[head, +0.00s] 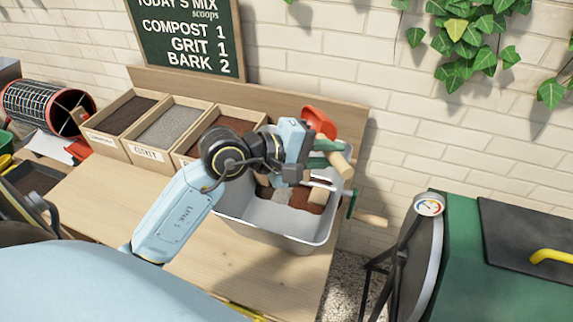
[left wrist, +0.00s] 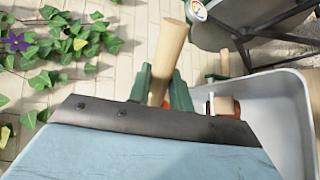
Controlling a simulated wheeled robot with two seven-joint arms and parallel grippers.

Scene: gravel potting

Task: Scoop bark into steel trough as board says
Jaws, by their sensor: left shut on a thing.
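The board (head: 187,38) reads compost 1, grit 1, bark 2 scoops. The bark bin (head: 225,128) holds reddish-brown chips and is partly hidden by my left arm. The steel trough (head: 270,238) stands at the bench's right end, with brown, grey and reddish-brown material inside; its wall also shows in the left wrist view (left wrist: 285,110). My left gripper (head: 330,154) is above the trough, its green fingers shut on the wooden handle (left wrist: 169,50) of a red scoop (head: 319,121). The scoop is tilted; its contents cannot be seen. My right gripper is not in view.
Bins of compost (head: 122,114) and grit (head: 170,128) stand left of the bark. A green barbecue-like drum with a gauge (head: 429,206) stands right. The bench front (head: 115,195) is clear.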

